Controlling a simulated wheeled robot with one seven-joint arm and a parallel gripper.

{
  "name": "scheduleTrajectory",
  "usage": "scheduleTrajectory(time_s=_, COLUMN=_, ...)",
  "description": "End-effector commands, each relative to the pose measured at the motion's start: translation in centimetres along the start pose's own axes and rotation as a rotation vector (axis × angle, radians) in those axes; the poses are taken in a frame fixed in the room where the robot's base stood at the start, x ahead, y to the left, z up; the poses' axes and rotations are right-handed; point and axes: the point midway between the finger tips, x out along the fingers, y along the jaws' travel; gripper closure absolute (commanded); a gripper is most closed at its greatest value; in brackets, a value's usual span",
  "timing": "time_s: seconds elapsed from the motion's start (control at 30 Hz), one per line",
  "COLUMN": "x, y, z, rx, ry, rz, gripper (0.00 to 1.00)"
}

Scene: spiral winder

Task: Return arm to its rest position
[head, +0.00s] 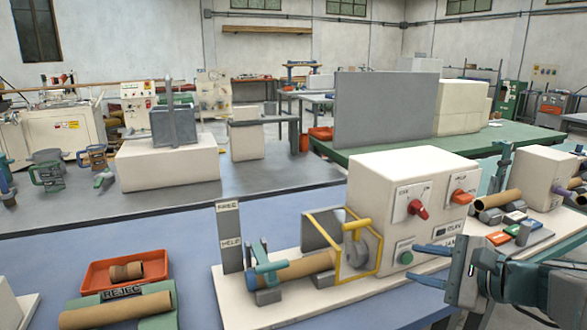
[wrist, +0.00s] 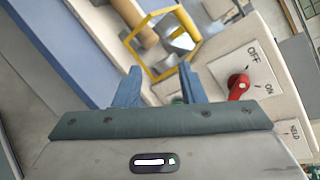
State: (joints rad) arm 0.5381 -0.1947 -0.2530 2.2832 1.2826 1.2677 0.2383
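My gripper (head: 412,262) is at the lower right of the head view, in front of the white winder box (head: 390,185). Its two blue fingers are apart with nothing between them, and the wrist view shows the same open gap (wrist: 160,68). In the wrist view, the yellow guard frame (wrist: 160,45) and the red knob (wrist: 238,86) appear beyond the fingers. In the head view, the guard frame (head: 378,240) stands around a grey roller beside the box. A cardboard tube (head: 305,266) lies in line with it. The red knob (head: 418,209) is on the box's front.
A teal clamp (head: 265,265) stands near the tube's left end, by a FREE/HELD post (head: 230,236). A red reject tray (head: 98,268) holds a short tube. Another machine with a tube (head: 498,199) stands at the right. Blue tabletop (head: 190,245) between tray and winder is bare.

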Motion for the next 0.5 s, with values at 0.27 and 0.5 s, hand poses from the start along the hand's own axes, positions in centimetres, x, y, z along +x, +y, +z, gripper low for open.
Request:
scheduleTrajectory(time_s=0.27, x=0.9, y=7.0, z=8.4, rx=-0.499, ry=0.016, rz=0.575, gripper=0.64)
scheduleTrajectory(time_s=0.5, x=-2.0, y=9.3, z=11.2, rx=-1.054, ry=0.023, rz=0.950, gripper=0.64)
